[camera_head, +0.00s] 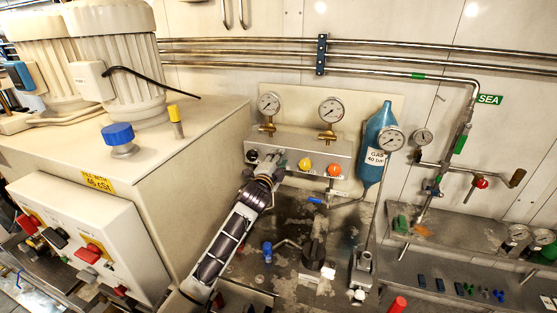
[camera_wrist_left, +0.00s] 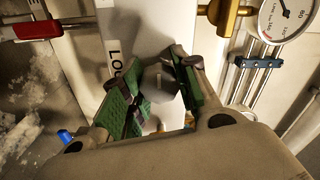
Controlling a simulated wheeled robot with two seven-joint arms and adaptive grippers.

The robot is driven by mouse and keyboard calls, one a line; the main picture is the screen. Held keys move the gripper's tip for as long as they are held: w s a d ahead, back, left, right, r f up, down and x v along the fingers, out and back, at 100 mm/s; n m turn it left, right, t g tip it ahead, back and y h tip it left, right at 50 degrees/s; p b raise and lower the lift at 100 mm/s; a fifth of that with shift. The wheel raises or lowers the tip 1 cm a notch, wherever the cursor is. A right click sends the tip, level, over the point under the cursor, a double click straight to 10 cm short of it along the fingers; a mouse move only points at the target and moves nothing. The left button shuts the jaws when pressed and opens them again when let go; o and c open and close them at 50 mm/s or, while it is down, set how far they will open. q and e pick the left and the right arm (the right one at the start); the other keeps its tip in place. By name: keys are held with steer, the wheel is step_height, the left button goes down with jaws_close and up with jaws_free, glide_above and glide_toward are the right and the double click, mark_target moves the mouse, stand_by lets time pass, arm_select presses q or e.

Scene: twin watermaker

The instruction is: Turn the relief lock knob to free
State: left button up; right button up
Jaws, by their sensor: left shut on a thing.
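The grey manifold block (camera_head: 318,149) stands against the back wall, with a row of knobs on its front. My left gripper (camera_head: 264,167) reaches up to the left end of that row and hides most of the knob there in the head view. In the left wrist view, the grey round relief lock knob (camera_wrist_left: 158,79) sits between the green finger pads of my left gripper (camera_wrist_left: 157,85), which is shut on it. A label beginning "LO" (camera_wrist_left: 114,65) shows beside it, partly covered by a finger. Which way the knob points is unclear. My right gripper is not in view.
A yellow knob (camera_head: 304,163) and an orange knob (camera_head: 334,170) sit just right of my gripper. Two gauges (camera_head: 269,103) rise above the block. A blue gas bottle (camera_head: 376,140) stands to the right; a large beige cabinet (camera_head: 160,150) flanks my arm on the left.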

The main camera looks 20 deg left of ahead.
arm_select(q)
steer(key=o, duration=1)
steer(key=shift+a, duration=0.1)
steer(key=shift+s+a, duration=0.15)
steer(key=shift+s, duration=5.8)
